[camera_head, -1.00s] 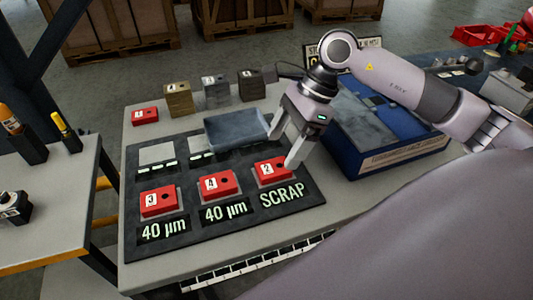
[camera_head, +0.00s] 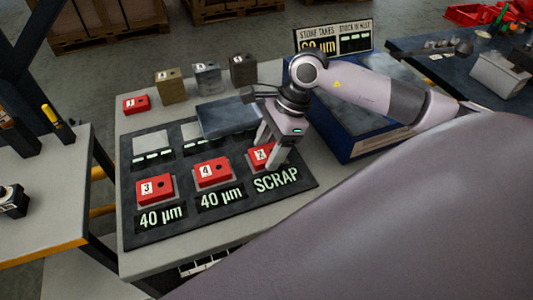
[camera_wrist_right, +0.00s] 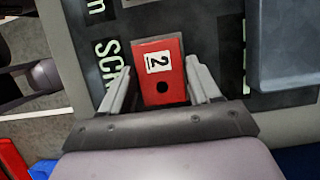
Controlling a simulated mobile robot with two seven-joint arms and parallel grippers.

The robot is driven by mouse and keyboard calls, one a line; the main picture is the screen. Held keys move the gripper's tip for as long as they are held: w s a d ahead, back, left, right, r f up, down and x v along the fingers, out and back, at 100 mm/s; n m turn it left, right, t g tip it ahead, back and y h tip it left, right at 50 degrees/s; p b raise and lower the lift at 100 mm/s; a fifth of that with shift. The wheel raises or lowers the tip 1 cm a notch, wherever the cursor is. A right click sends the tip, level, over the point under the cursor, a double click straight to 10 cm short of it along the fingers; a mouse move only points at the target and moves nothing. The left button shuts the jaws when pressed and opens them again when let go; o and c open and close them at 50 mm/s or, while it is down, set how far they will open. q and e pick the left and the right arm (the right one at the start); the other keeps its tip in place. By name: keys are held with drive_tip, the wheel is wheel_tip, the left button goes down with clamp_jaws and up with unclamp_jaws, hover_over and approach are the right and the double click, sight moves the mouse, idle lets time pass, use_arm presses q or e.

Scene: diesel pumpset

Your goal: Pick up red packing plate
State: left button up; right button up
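A red block numbered 2 (camera_wrist_right: 160,73) sits above the SCRAP label on the dark board; it is partly hidden by my gripper in the head view (camera_head: 259,158). My right gripper (camera_wrist_right: 160,82) is open, with one finger on each side of this block and a gap on both sides. Its fingers also show in the head view (camera_head: 268,153). Red blocks numbered 3 (camera_head: 156,189) and 4 (camera_head: 214,172) sit on plates above the 40 µm labels. Red block 1 (camera_head: 136,104) stands at the table's back left. My left gripper is not in view.
A grey-blue tray (camera_head: 228,120) lies on the board's back part, close to my gripper. A blue box (camera_head: 345,143) stands to the right. Brown, grey and dark blocks (camera_head: 208,78) line the back. A side table (camera_head: 50,190) is at left.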

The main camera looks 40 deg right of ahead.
sight(269, 152)
clamp_jaws()
wheel_tip(269, 152, up, 20)
idle(0.6)
